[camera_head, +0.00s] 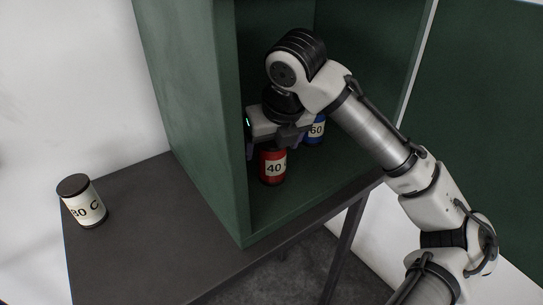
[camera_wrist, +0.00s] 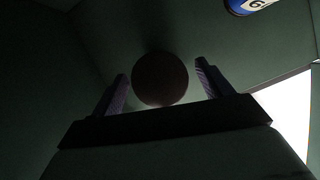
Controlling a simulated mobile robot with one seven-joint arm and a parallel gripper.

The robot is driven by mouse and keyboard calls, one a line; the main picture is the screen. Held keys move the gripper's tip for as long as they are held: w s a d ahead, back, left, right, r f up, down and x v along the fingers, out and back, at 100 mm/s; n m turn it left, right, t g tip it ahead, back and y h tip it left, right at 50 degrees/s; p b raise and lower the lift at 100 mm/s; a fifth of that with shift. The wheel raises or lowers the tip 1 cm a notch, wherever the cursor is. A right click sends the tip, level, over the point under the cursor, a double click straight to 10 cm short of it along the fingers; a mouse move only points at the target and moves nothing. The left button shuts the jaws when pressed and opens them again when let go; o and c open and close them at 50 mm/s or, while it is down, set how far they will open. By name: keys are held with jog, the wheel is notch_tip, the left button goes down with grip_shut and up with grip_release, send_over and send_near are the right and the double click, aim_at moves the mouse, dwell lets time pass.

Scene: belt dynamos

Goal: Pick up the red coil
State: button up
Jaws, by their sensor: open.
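The red coil (camera_head: 271,167) is a red cylinder with a white label reading "40". It stands upright on the floor of a green cabinet. My gripper (camera_head: 275,148) is at the top of the coil, hiding its upper end in the head view. In the wrist view the coil's round dark top (camera_wrist: 160,78) lies between the two fingers of my gripper (camera_wrist: 160,88). The fingers are open, with a small gap showing on each side of the coil's top. The wrist view is very dark.
A blue coil (camera_head: 315,131) labelled "60" stands behind and right of the red one, also in the wrist view (camera_wrist: 246,5). The green cabinet wall (camera_head: 205,110) is close on the left. A white coil (camera_head: 86,205) stands on the dark table (camera_head: 150,240) outside.

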jog(key=shift+x, duration=1.5)
jog(key=shift+w, duration=0.1)
jog(key=shift+c, duration=0.5)
jog(key=shift+r, duration=0.1)
jog(key=c, duration=1.3)
jog(key=shift+o, duration=0.2)
jog(key=shift+r, duration=0.15)
